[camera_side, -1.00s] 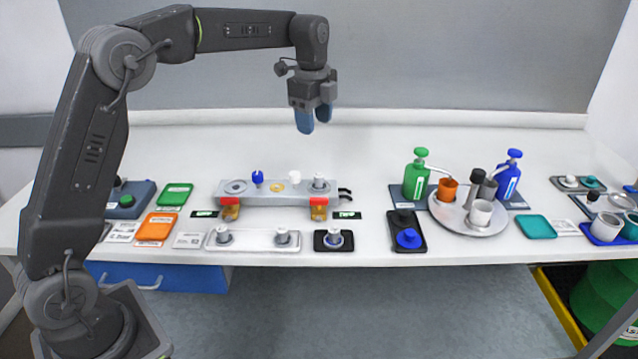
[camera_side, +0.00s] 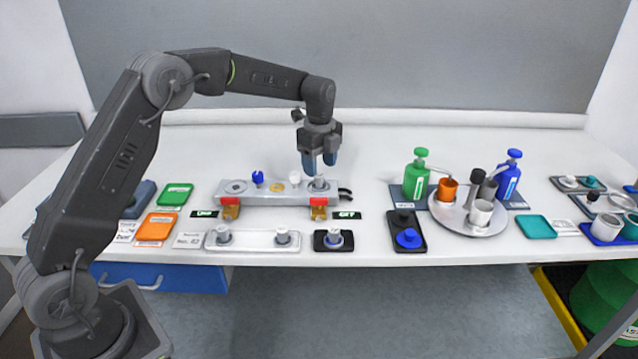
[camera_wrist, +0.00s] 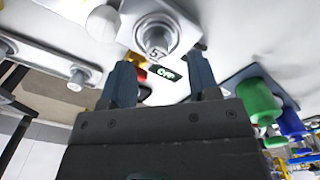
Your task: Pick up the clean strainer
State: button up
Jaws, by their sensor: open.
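Several small metal capped pieces could be strainers; none is visibly marked clean. One metal piece (camera_side: 319,182) stands upright at the right end of the grey fixture (camera_side: 262,198). My gripper (camera_side: 318,172) is open, pointing down just above that piece; whether the fingers straddle it is unclear. Similar pieces stand on the white tray (camera_side: 252,241) and one metal piece (camera_side: 334,237) stands on a small black tray. In the wrist view, both fingers (camera_wrist: 160,62) are apart and empty, with a piece marked "57" (camera_wrist: 157,40) beyond them on a plate.
A blue knob (camera_side: 258,177) and a white knob (camera_side: 294,179) rise from the fixture left of my gripper. An OFF label (camera_side: 347,215) lies at its right. A green bottle (camera_side: 416,182) and a round tray (camera_side: 466,226) with cups stand farther right. The table behind is clear.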

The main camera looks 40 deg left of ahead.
aim_at(319, 176)
jog(key=f, duration=0.4)
jog(key=shift+s+f, duration=0.15)
jog(key=shift+s, duration=0.05)
jog(key=shift+c, duration=0.2)
